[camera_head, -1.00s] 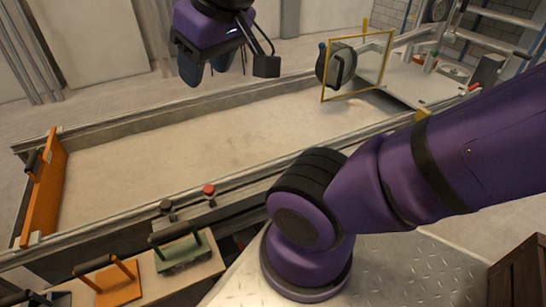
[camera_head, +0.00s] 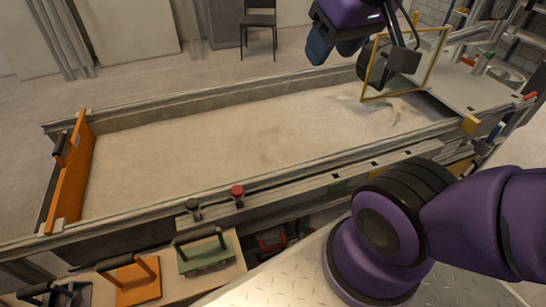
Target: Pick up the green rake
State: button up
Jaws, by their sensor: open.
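The green rake (camera_head: 205,259) rests on a light wooden board at the lower left, in front of the sandbed. It is a green block with a dark bar handle on top. My gripper (camera_head: 334,47) is at the top right of centre, above the far side of the sandbed, with its blue fingers pointing down. It is open and empty, far from the green rake.
An orange tool (camera_head: 138,284) and a dark tool (camera_head: 60,294) sit left of the rake. Red (camera_head: 237,191) and black (camera_head: 193,205) knobs stand on the sandbed's near rim (camera_head: 290,181). An orange end plate (camera_head: 75,178) closes the left end. A yellow frame (camera_head: 436,62) stands right.

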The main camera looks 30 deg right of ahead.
aim_at(213, 253)
jog(key=k+j+u, duration=0.15)
jog(key=j, duration=0.3)
jog(key=k+j+u, duration=0.2)
jog(key=j, duration=0.25)
jog(key=k+j+u, duration=0.15)
jog(key=j, duration=0.35)
jog(key=j+u, duration=0.2)
jog(key=j, duration=0.3)
